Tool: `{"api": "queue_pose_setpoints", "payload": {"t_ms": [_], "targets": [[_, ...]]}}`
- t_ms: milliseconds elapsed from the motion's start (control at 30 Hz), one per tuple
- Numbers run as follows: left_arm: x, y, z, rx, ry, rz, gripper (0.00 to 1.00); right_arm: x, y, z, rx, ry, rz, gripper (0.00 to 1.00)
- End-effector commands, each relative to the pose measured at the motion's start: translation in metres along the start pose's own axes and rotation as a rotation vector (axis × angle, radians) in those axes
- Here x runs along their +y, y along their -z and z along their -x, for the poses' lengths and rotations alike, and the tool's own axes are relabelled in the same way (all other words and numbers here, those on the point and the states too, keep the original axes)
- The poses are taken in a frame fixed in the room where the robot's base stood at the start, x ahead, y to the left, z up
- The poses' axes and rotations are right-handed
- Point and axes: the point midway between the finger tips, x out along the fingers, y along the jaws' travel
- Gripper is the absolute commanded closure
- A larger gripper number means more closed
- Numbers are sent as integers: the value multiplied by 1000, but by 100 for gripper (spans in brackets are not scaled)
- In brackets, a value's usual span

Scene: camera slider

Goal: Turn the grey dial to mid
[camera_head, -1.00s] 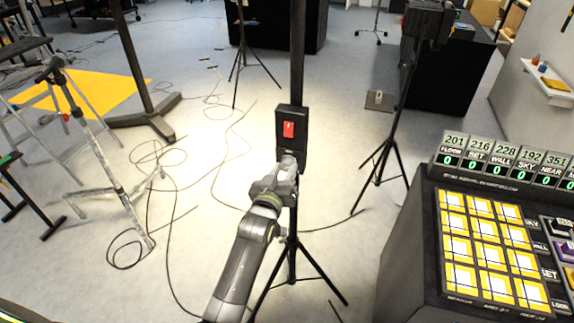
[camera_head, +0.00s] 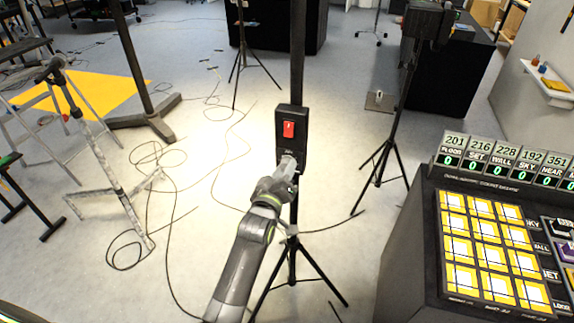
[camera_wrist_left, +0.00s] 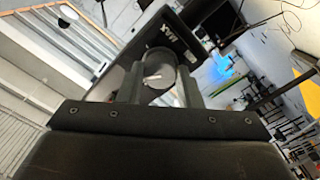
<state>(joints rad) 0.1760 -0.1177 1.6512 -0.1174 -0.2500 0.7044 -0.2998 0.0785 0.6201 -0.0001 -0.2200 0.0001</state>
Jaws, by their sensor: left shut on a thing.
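The grey dial (camera_wrist_left: 158,66) is round, with a short pale pointer mark, and sits on the lower part of a black control box (camera_head: 291,113) on a dark pole. In the head view my left gripper (camera_head: 289,160) covers the dial. In the left wrist view my left gripper (camera_wrist_left: 158,84) has one finger on each side of the dial and is shut on it. Lettering that reads like MAX is printed on the box beside the dial. My right gripper is in neither view.
A red switch (camera_head: 288,129) sits on the box just above my left gripper. A tripod (camera_head: 292,250) stands below it. Cables lie on the floor.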

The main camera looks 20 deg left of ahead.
Motion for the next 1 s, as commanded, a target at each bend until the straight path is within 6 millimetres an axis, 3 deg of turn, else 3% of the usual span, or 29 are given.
{"api": "queue_pose_setpoints", "payload": {"t_ms": [233, 667, 1000], "targets": [[-1, -2, 0, -3, 3, 244, 90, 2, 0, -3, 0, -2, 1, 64], [-1, -2, 0, -3, 3, 312, 90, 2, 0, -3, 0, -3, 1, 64], [-1, -2, 0, -2, 4, 613, 90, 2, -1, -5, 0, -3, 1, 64]]}}
